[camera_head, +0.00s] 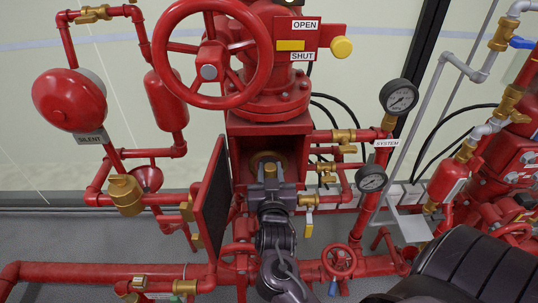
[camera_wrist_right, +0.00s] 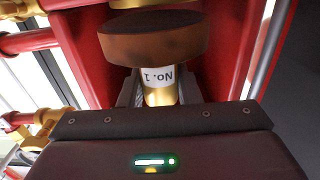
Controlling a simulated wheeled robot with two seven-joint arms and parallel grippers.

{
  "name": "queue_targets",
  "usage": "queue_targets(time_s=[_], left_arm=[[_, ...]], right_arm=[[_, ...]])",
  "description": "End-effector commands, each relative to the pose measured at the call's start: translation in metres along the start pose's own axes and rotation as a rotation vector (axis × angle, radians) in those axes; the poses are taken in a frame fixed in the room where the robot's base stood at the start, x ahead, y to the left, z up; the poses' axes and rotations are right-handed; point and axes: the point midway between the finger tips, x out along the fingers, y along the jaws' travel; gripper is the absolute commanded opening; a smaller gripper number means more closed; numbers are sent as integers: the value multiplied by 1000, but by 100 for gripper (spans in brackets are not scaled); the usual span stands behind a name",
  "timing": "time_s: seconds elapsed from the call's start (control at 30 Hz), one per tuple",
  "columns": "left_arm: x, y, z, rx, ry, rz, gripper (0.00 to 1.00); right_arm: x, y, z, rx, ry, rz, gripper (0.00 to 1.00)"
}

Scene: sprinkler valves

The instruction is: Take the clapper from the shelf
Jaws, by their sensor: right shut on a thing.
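The clapper (camera_wrist_right: 155,38) shows in the right wrist view as a thick brown disc on a brass stem with a white label, "No. 1", seen upside down. My right gripper (camera_head: 269,172) is shut on the brass stem, with the disc beyond the fingers. In the head view this gripper is at the open front of the red valve box (camera_head: 296,124). The gripper mostly hides the clapper there; a brass round part (camera_head: 266,157) shows behind it. My left gripper is not in view.
The box's dark-faced door (camera_head: 211,202) stands open close to the left of my right gripper. Red pipes, brass fittings and gauges (camera_head: 399,97) crowd both sides. A large red handwheel (camera_head: 209,72) is above. A small bare grey plate (camera_head: 414,229) is at the right.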

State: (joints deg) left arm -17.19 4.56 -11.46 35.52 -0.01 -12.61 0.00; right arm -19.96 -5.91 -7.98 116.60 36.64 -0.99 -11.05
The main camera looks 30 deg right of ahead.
Motion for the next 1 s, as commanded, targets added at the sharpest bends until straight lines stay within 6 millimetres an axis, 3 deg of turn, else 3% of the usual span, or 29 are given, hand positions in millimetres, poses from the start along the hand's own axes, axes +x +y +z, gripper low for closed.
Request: queue_targets(time_s=[0.27, 1.0], left_arm=[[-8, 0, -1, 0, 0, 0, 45], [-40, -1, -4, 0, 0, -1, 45]], right_arm=[[-15, 0, -2, 1, 1, 0, 0], [-99, 0, -2, 2, 0, 0, 0]])
